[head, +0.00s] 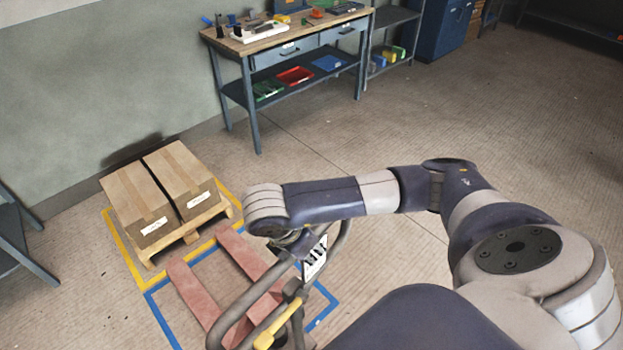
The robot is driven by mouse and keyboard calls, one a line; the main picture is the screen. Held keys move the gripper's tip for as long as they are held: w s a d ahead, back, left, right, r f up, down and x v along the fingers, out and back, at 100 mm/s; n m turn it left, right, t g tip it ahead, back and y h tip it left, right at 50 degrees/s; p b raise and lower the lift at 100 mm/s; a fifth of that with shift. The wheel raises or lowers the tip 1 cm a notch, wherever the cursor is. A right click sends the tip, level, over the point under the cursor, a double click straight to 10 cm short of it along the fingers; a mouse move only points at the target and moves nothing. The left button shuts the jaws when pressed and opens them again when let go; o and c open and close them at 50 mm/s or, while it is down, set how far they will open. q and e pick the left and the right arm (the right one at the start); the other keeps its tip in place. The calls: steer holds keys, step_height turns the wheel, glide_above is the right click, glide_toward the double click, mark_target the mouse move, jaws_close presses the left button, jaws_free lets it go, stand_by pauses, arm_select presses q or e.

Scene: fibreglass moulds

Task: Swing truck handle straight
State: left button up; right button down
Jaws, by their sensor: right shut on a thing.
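The pallet truck has two red forks (202,300) pointing away from me toward the pallet. Its grey loop handle (240,309) rises at the bottom middle, slanting up to the right, with a yellow lever (277,325) and a white label on it. My right gripper (300,243) is shut on the upper part of the handle; my wrist hides much of the fingers. My left gripper is not in view. The truck's lower body is mostly hidden by the handle and the frame edge.
Two cardboard boxes (159,192) stand on a wooden pallet (188,233) inside a yellow floor outline (126,256). A blue outline (160,318) surrounds the forks. A workbench (262,42) stands against the back wall. The floor to the right is clear.

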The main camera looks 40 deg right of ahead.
steer(key=shift+s+a, duration=0.1)
steer(key=shift+a, duration=0.4)
steer(key=shift+s+a+m, duration=0.15)
steer(key=shift+s+m, duration=0.05)
steer(key=shift+m, duration=0.3)
steer(key=shift+r, duration=0.1)
steer(key=c, duration=1.6)
jaws_free()
steer(key=shift+c, duration=0.2)
steer(key=shift+o, duration=1.2)
steer(key=shift+a, duration=0.35)
steer(key=shift+d, duration=0.25)
steer(key=shift+r, duration=0.4)
steer(key=shift+a+v, duration=0.2)
steer(key=shift+v, duration=1.6)
steer(key=shift+a+v, duration=0.15)
steer(key=shift+v, duration=1.6)
